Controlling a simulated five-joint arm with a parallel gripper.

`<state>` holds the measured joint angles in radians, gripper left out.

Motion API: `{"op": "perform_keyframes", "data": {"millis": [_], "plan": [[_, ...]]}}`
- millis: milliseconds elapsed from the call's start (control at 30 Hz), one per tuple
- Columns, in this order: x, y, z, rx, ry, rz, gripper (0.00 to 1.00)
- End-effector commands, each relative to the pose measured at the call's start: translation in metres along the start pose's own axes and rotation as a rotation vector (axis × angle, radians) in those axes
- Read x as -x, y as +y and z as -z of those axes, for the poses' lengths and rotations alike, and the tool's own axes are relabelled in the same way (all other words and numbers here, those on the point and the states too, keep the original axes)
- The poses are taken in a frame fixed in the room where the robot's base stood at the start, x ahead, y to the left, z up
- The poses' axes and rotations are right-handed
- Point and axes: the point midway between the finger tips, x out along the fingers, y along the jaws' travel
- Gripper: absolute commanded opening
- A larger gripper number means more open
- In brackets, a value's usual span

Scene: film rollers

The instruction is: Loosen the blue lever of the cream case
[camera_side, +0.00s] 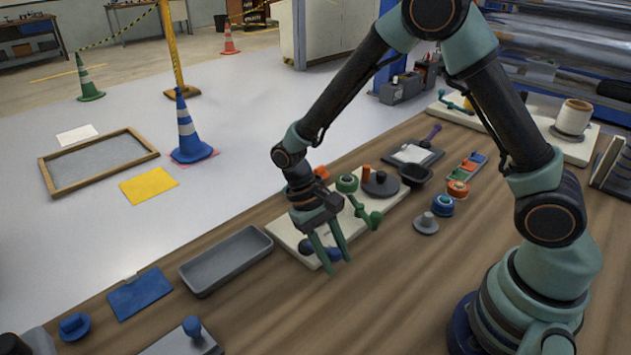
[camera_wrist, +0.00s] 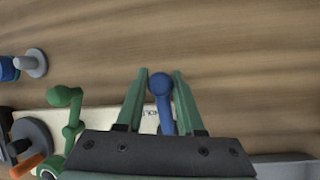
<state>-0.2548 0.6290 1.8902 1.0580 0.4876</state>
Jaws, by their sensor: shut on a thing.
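The cream case (camera_side: 283,232) lies flat on the wooden table in the side view. A strip of it (camera_wrist: 98,118) with dark lettering shows in the wrist view. The blue lever (camera_wrist: 160,85) stands between my gripper's fingers (camera_wrist: 161,73), its round knob near the fingertips. In the side view my gripper (camera_side: 337,266) reaches down at the case's near end, and blue parts of the lever (camera_side: 333,254) show beside and behind the fingers. My gripper is shut on the lever. The wrist housing hides the lever's lower end in the wrist view.
A green lever (camera_side: 362,210) and a dark round disc (camera_side: 381,184) sit on the case. A grey tray (camera_side: 226,260) lies left of it. A grey knob-shaped piece (camera_side: 425,223) stands to the right. Bare table lies in front of the case.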

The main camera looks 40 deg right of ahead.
Motion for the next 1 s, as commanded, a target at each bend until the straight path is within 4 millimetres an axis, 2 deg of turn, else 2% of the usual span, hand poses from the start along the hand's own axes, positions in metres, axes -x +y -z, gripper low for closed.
{"op": "perform_keyframes", "data": {"millis": [300,567,600,633,667,1000], "plan": [[0.0008,0.0092,0.0031,0.109,-0.001,0.013,0.0],[0.0006,0.0094,0.0033,0.112,-0.001,0.014,0.0],[0.0006,0.0094,0.0033,0.112,-0.001,0.014,0.48],[0.0005,0.0094,0.0033,0.112,-0.001,0.014,0.6],[0.0005,0.0093,0.0033,0.112,-0.001,0.014,0.66],[0.0015,0.0088,0.0033,0.113,-0.001,0.013,0.66]]}}
